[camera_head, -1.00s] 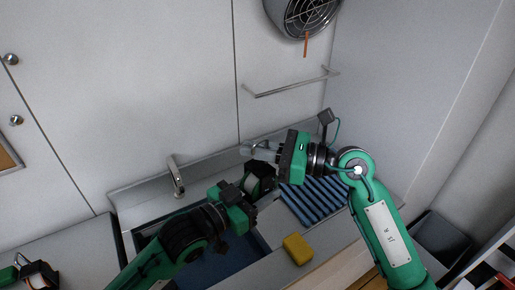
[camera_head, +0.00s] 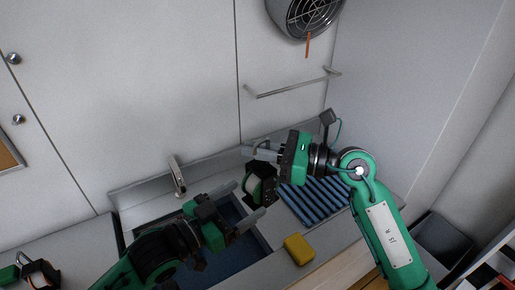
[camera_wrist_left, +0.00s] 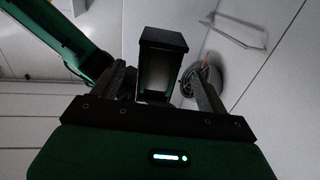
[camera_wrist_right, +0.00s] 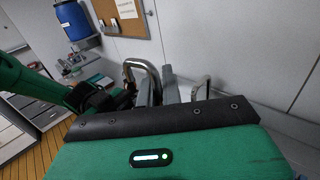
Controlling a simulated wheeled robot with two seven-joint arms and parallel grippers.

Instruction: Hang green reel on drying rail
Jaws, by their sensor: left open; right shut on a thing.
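The green reel (camera_head: 261,186), dark-framed with a pale drum, hangs upright below my right gripper (camera_head: 262,153). My right gripper is shut on the reel's metal hook, which also shows in the right wrist view (camera_wrist_right: 146,68). My left gripper (camera_head: 246,204) is open, just left of and below the reel. In the left wrist view the reel (camera_wrist_left: 160,68) appears between the spread fingers; I cannot tell whether they touch it. The drying rail (camera_head: 291,88), a thin metal bar on the back wall, is empty, above and behind the right gripper.
Below are the sink with its tap (camera_head: 177,175), a blue ribbed mat (camera_head: 315,200) and a yellow sponge (camera_head: 299,249). A round fan (camera_head: 306,14) with an orange strip hangs above the rail. The side wall stands close to the rail's right end.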

